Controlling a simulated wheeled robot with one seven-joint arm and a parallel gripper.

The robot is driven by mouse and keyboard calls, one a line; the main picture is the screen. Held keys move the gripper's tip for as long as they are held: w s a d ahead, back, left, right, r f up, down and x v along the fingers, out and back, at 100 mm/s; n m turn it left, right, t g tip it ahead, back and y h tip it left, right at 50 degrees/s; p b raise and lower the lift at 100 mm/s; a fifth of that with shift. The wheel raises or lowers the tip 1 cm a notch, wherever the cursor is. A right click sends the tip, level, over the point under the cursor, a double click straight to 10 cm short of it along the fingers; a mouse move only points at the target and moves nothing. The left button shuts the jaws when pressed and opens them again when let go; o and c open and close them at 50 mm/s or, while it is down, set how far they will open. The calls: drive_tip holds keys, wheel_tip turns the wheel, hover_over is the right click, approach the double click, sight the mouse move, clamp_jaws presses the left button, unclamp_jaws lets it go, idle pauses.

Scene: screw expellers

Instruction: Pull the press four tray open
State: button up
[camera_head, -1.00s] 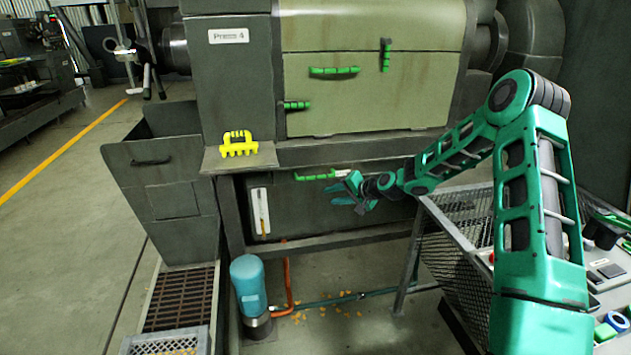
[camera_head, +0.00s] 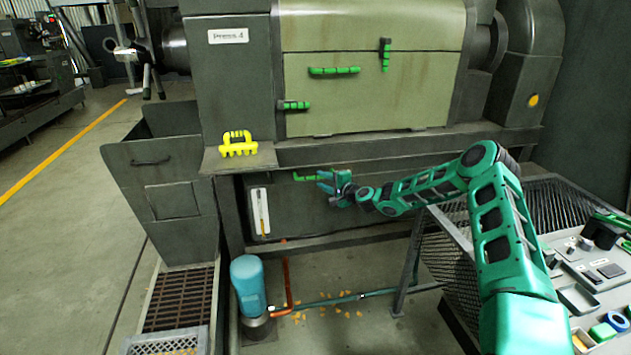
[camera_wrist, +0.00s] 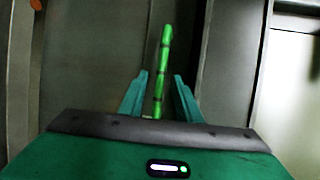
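The press four machine carries a "Press 4" label (camera_head: 228,36). Its tray (camera_head: 280,212) is the dark front below the press body. The tray's green bar handle (camera_head: 306,178) shows just left of my gripper (camera_head: 328,182) in the head view. In the wrist view the handle (camera_wrist: 160,70) runs lengthwise between the two teal fingers of my gripper (camera_wrist: 160,95). The fingers are apart, with gaps on both sides of the handle. The tray looks closed. My gripper covers part of the handle in the head view.
A yellow comb-like tool (camera_head: 238,144) sits on the ledge above the tray. A mesh-sided cart (camera_head: 455,255) with small parts stands right, under my arm. A blue cylinder (camera_head: 248,285) and pipes are on the floor below. Green handles (camera_head: 334,71) mark the upper cover.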

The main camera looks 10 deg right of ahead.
sight(316, 177)
drive_tip(key=shift+x, duration=2.2)
clamp_jaws()
drive_tip(key=shift+a, duration=0.1)
